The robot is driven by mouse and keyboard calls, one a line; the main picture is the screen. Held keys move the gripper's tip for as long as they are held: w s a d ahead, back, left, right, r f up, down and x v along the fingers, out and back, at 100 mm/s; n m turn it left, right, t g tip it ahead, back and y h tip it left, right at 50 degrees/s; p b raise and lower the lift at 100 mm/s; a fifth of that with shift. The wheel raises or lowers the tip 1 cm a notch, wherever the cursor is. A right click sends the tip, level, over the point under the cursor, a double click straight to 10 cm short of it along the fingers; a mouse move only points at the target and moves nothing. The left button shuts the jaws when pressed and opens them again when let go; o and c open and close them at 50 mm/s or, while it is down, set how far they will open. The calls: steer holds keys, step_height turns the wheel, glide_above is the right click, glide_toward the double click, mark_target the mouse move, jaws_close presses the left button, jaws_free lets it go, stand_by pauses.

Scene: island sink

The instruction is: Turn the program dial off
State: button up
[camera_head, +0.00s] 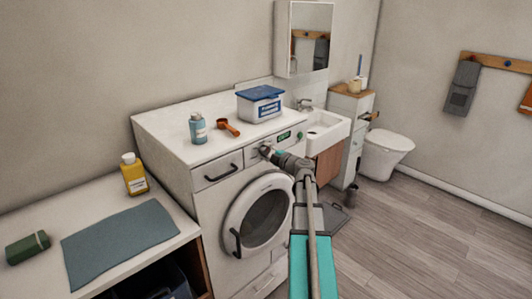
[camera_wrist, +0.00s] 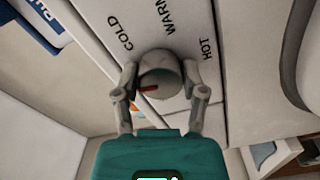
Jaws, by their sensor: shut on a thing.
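The program dial (camera_wrist: 162,82) is a grey round knob with a red pointer mark, on the white front panel of the washing machine (camera_head: 208,208). In the wrist view the words COLD, WARM and HOT are printed on the panel around it. The red mark is on the side of the knob towards my palm, left of its middle. My gripper (camera_head: 268,152) is at the machine's panel, its two fingers shut on the dial from both sides. In the head view my gripper largely hides the dial. A green display (camera_head: 284,136) is lit to its right.
A detergent tub (camera_head: 260,106), an orange scoop (camera_head: 228,127) and a blue bottle (camera_head: 197,128) stand on the machine top. The detergent drawer handle (camera_head: 221,173) sits left of my gripper, the round door (camera_head: 258,212) below. A sink (camera_head: 325,131) is to the right.

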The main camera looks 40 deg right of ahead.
steer(key=shift+n, duration=0.8)
steer(key=o, duration=1.1)
steer(key=shift+o, duration=0.2)
steer(key=shift+s, duration=0.15)
steer(key=s, duration=1.1)
steer(key=shift+s+d, duration=0.35)
steer(key=shift+d, duration=0.1)
